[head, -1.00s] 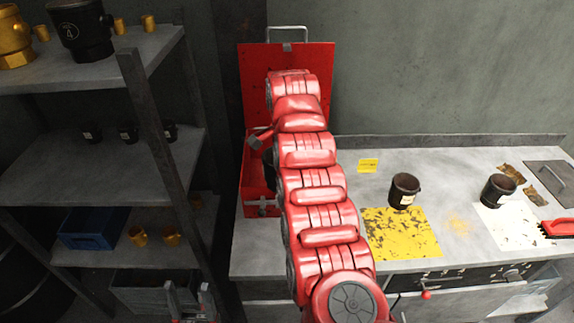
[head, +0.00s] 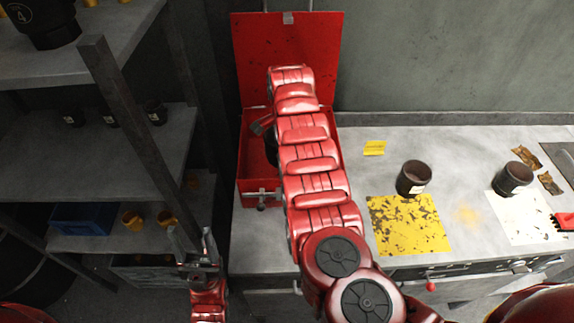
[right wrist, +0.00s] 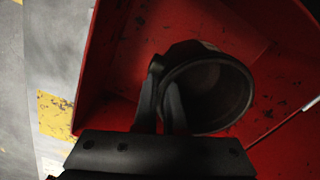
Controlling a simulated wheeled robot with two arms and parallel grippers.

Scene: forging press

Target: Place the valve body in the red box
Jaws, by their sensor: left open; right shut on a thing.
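The red box (head: 258,184) stands open at the left end of the workbench, its lid (head: 288,50) raised against the wall. My right arm reaches over it and hides much of its inside. My right gripper (right wrist: 166,92) is shut on the wall of a dark, hollow valve body (right wrist: 212,94). In the right wrist view the valve body is within the red walls, its round opening facing the camera. I cannot tell whether it touches the floor of the box. My left gripper (head: 192,242) is open and empty, pointing up, left of the bench and away from the box.
One dark cup-like part (head: 413,178) stands at the yellow mat (head: 410,228), another (head: 512,178) at the white mat (head: 530,222). A shelf rack (head: 95,160) with dark and brass parts and a blue bin (head: 80,218) stands left. A yellow note (head: 374,148) lies on clear bench.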

